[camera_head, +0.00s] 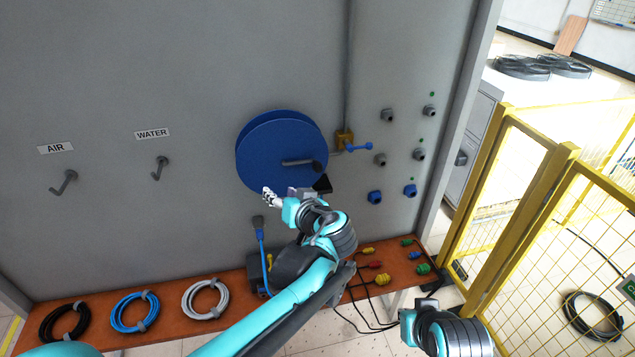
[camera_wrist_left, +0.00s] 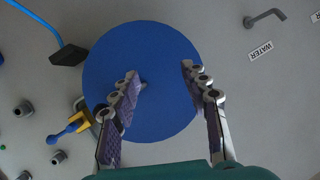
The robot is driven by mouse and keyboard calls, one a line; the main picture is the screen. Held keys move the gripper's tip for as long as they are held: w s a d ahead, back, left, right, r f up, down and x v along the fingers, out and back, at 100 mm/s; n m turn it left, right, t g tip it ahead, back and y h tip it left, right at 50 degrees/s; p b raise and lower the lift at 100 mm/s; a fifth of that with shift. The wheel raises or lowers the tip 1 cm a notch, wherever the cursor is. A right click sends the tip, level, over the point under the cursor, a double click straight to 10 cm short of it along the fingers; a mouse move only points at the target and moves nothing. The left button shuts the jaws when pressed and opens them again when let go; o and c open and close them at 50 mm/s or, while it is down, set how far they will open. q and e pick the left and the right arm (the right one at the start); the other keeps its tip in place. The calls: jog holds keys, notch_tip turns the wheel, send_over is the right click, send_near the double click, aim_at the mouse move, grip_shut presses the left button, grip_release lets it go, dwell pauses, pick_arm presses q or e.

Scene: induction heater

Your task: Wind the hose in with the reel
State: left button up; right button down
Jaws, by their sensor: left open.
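The blue round reel (camera_head: 268,155) is mounted on the grey wall and fills the middle of the left wrist view (camera_wrist_left: 150,50). Its grey crank handle (camera_head: 298,162) sticks out from the disc's lower right; in the wrist view it is mostly hidden behind a finger. My left gripper (camera_head: 278,196) is at the reel's lower edge, below the handle. In the wrist view its fingers (camera_wrist_left: 160,85) are spread, with nothing between them. My right gripper (camera_head: 406,318) is low, jaws unclear.
A yellow valve (camera_head: 345,138) with a blue lever is right of the reel, among several wall ports. AIR and WATER hooks (camera_head: 161,168) are left. A brown bench (camera_head: 170,318) holds coiled hoses and coloured connectors. A yellow fence (camera_head: 500,200) stands right.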

aim_at(318, 168)
pick_arm(q)
jog(key=w+d+t+b, duration=0.3)
jog(key=w+d+t, duration=0.15)
jog(key=d, duration=0.75)
jog(key=shift+n+y, duration=0.3)
jog(key=shift+n, duration=0.1)
jog(key=x, duration=0.5)
jog(key=p+x, duration=0.1)
jog(key=x, duration=0.2)
jog(key=shift+a+f, duration=0.15)
jog(key=shift+f, duration=0.2)
pick_arm(e)
notch_tip(318, 168, down, 3)
jog(key=shift+f, duration=0.15)
pick_arm(q)
jog(key=shift+s, duration=0.1)
grip_shut()
